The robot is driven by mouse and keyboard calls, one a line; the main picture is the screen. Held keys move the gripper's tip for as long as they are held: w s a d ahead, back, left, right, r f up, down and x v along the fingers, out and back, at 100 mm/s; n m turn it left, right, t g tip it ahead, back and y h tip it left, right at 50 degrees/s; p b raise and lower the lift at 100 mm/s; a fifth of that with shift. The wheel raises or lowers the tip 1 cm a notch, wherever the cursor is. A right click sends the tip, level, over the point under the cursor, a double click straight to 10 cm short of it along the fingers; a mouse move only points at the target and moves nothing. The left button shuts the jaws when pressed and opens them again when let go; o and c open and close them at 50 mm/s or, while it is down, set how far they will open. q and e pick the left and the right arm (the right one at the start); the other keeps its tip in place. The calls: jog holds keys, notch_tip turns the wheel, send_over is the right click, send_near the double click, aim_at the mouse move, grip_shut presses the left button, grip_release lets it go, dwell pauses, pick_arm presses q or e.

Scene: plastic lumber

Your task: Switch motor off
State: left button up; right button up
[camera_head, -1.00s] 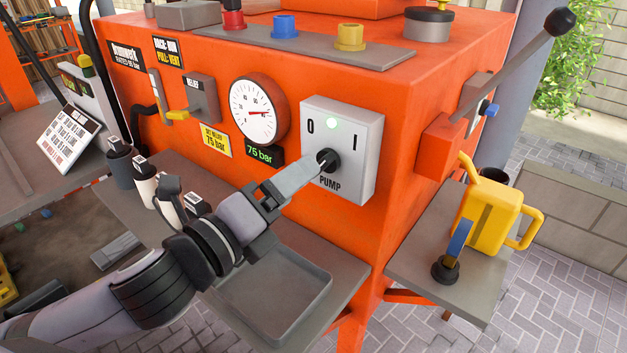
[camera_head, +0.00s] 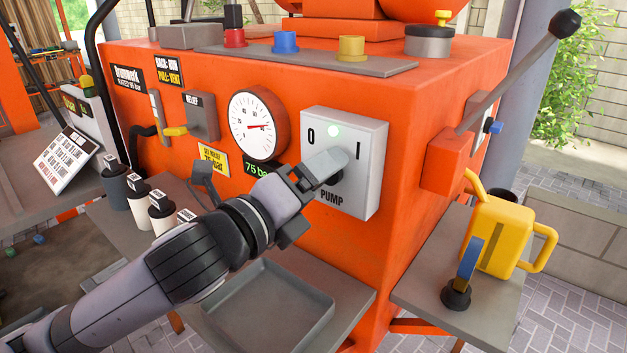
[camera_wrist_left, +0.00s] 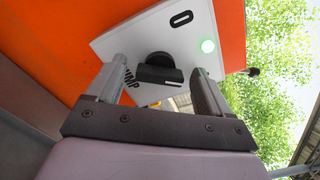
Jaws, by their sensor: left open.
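The white pump panel (camera_head: 368,165) on the front of the orange machine is marked 0 at left, I at right and PUMP below. The black rotary knob (camera_wrist_left: 158,75) sits below the lamp and is mostly hidden by my fingers in the head view. My left gripper (camera_head: 335,163) is at the knob. In the left wrist view the gripper (camera_wrist_left: 160,80) is open, with one finger on each side of the knob; contact cannot be told. My right gripper is not in view.
A pressure gauge (camera_head: 258,125) and relief lever (camera_head: 176,131) are left of the panel. A grey tray (camera_head: 268,310) lies below. A yellow can (camera_head: 498,235) stands on the right shelf, and a long black-tipped lever (camera_head: 520,72) juts out at upper right.

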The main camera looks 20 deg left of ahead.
pick_arm(q)
jog(key=shift+c, duration=0.3)
jog(key=c, duration=1)
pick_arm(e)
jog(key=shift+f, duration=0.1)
pick_arm(q)
jog(key=n+p, duration=0.8)
jog(key=n, duration=0.5)
jog(key=shift+f+n+p, duration=0.1)
jog(key=shift+n+p, duration=0.25)
jog(key=shift+n, duration=0.05)
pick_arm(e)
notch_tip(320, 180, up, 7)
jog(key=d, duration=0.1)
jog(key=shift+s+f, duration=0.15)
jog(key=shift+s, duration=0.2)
pick_arm(q)
jog(key=o, duration=1.1)
jog(key=shift+c, duration=0.2)
